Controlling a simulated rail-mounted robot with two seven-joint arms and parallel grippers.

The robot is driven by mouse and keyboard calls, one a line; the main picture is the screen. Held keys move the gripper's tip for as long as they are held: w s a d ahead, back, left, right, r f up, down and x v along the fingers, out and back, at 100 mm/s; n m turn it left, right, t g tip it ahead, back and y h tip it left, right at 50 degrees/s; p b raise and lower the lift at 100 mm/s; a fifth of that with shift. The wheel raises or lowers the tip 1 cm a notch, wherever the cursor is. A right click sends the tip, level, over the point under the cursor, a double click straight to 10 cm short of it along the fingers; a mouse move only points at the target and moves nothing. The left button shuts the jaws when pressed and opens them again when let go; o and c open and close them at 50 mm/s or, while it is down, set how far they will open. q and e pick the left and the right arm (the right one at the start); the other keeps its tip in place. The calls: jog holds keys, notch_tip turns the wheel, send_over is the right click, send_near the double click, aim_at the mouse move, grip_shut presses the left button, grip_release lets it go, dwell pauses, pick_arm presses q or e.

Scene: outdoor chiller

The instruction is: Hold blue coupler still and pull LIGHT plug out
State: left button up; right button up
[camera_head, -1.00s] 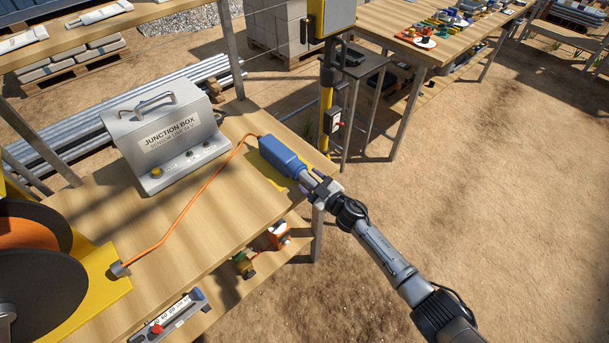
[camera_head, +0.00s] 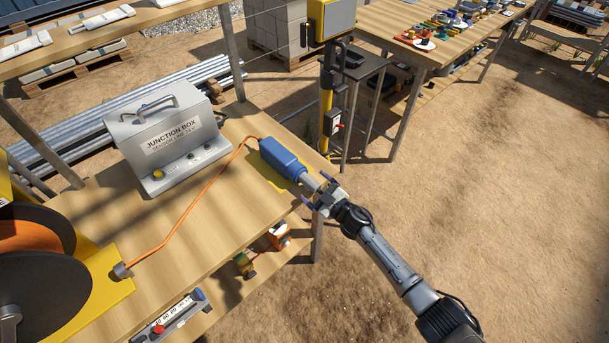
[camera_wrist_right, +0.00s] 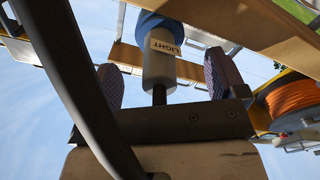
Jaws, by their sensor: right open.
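The blue coupler (camera_head: 283,158) sits on a yellow base at the right end of the wooden bench, with an orange cable at its far end. The grey LIGHT plug (camera_head: 312,184) is in its near end; in the right wrist view the plug (camera_wrist_right: 159,72) shows its LIGHT label below the blue coupler (camera_wrist_right: 166,22). My right gripper (camera_head: 320,193) is open around the plug. In the wrist view its two pads (camera_wrist_right: 165,82) stand on either side of the plug, with gaps. My left gripper is not in view.
A grey junction box (camera_head: 168,138) stands left of the coupler. The orange cable reel (camera_head: 28,235) is at the left. A yellow post (camera_head: 326,110) rises just behind the bench. Open sandy ground lies at the right.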

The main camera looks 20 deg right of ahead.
jog(key=p+v, duration=0.2)
jog(key=v, duration=0.1)
jog(key=shift+s+d+r, duration=0.15)
jog(key=shift+s+d, duration=0.05)
jog(key=shift+s, duration=0.15)
jog(key=shift+s+d, duration=0.25)
jog(key=shift+s, duration=0.25)
